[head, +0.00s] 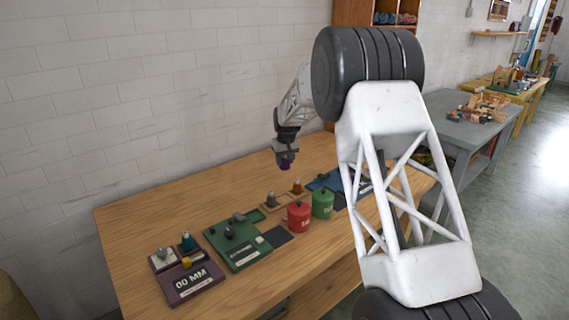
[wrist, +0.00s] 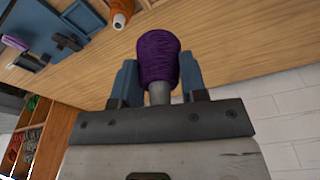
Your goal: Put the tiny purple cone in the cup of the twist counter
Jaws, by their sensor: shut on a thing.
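The tiny purple cone (wrist: 158,56) is held between the two blue-grey fingers of my gripper (wrist: 157,84) in the wrist view. A grey stem shows at its narrow end. In the head view my gripper (head: 285,152) hangs above the back of the wooden table, with the purple cone (head: 285,164) at its tip, clear of the tabletop. I cannot tell for sure which device is the twist counter. A purple-based device (head: 191,283) marked "00 MM" stands at the front left, and a green-based device (head: 237,245) is beside it. A blue device (wrist: 62,28) is partly cut off in the wrist view.
A teal cone (head: 187,242) is at the left. The table's back left (head: 150,215) is bare.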

